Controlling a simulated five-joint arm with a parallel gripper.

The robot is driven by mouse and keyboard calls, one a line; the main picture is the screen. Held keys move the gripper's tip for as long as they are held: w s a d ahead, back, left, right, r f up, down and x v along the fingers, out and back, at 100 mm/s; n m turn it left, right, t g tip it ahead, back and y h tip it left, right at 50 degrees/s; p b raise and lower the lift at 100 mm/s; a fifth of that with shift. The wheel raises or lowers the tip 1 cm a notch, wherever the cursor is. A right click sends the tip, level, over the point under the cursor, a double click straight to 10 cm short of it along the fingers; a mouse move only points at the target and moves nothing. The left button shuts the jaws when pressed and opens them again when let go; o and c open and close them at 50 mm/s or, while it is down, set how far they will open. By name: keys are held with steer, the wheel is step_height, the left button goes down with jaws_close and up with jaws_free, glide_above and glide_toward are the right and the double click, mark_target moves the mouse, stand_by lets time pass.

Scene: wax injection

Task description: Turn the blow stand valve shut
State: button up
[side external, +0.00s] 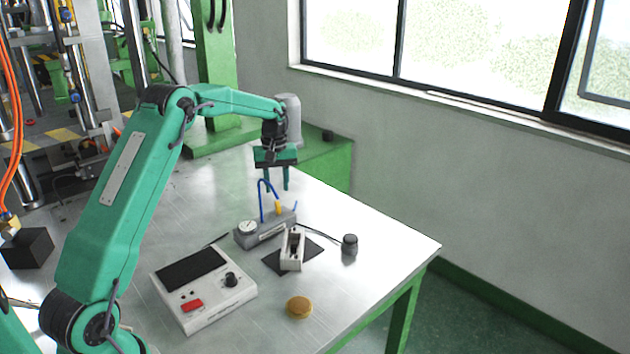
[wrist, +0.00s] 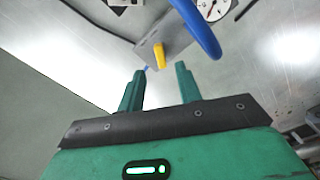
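The blow stand (side external: 265,231) is a grey block on the table with a round gauge (side external: 247,227), a blue bent tube (side external: 261,200) and a yellow valve lever (side external: 278,208). My gripper (side external: 277,188) hangs above the stand, fingers pointing down, apart from the lever. In the wrist view the yellow lever (wrist: 159,55) lies just beyond the gap between my green fingertips (wrist: 160,72), and the blue tube (wrist: 203,32) arches beside it. My fingers are apart with nothing between them. The exact height above the lever is hard to tell.
A white control box (side external: 203,287) with a dark panel stands at the front left. A small light grey device (side external: 293,249) on a dark mat, a dark knob-like piece (side external: 349,245) and a golden disc (side external: 299,306) lie nearby.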

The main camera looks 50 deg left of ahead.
mark_target(278, 205)
steer(key=shift+f, duration=3.05)
steer(key=shift+c, duration=0.4)
jaws_close()
